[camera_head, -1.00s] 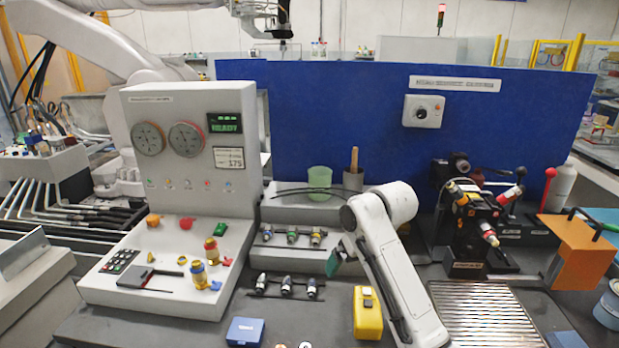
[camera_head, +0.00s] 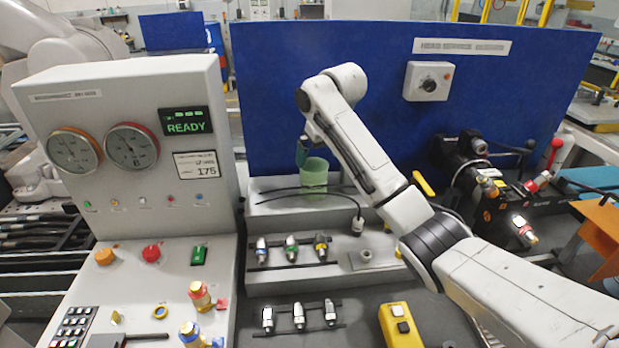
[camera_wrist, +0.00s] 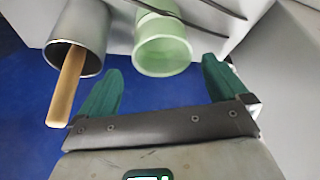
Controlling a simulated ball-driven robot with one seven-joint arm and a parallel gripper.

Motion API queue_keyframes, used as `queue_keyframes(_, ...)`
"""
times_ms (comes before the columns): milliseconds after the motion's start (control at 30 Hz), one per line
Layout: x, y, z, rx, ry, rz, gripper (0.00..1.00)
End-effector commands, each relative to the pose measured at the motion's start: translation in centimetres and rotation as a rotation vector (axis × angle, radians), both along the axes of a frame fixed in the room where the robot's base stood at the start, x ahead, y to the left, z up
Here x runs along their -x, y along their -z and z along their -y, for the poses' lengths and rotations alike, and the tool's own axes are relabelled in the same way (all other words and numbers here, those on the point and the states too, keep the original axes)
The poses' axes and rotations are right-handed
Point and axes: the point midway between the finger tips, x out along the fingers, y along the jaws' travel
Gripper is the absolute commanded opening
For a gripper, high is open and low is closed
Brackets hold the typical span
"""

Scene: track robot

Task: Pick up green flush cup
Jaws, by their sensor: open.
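The green cup (camera_head: 313,174) stands upright on the grey ledge in front of the blue panel in the head view. My gripper (camera_head: 302,153) is at the cup's rim height in that view, and my arm comes in from the right. In the wrist view, the cup (camera_wrist: 163,48) has its open mouth facing the camera. It lies between and slightly beyond the green fingertips of my gripper (camera_wrist: 162,66). The gripper is open, with a gap on both sides of the cup, and holds nothing.
A grey metal cup (camera_wrist: 83,28) with a wooden handle (camera_wrist: 67,88) is close beside the left finger in the wrist view. Black cables (camera_head: 290,193) lie near the green cup's base. The blue panel (camera_head: 270,70) rises behind. A console (camera_head: 130,190) stands at left.

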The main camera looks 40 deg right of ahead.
Motion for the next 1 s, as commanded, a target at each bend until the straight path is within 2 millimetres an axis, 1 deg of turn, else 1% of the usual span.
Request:
queue_keyframes(100,-0.6,1.4,0.1,0.000,0.000,-0.002,1.00)
queue_keyframes(367,-1.3,3.1,0.2,-0.001,0.000,-0.003,1.00)
queue_keyframes(633,-2.9,6.4,0.3,0.001,-0.001,-0.001,1.00)
queue_keyframes(767,-3.1,7.0,0.3,0.001,-0.001,0.002,1.00)
queue_keyframes(933,-3.1,7.0,0.3,0.001,-0.001,0.002,1.00)
queue_keyframes(967,-3.1,7.0,0.3,0.001,-0.001,0.002,0.99)
queue_keyframes(1000,-3.1,7.0,0.3,0.001,-0.001,0.002,0.95)
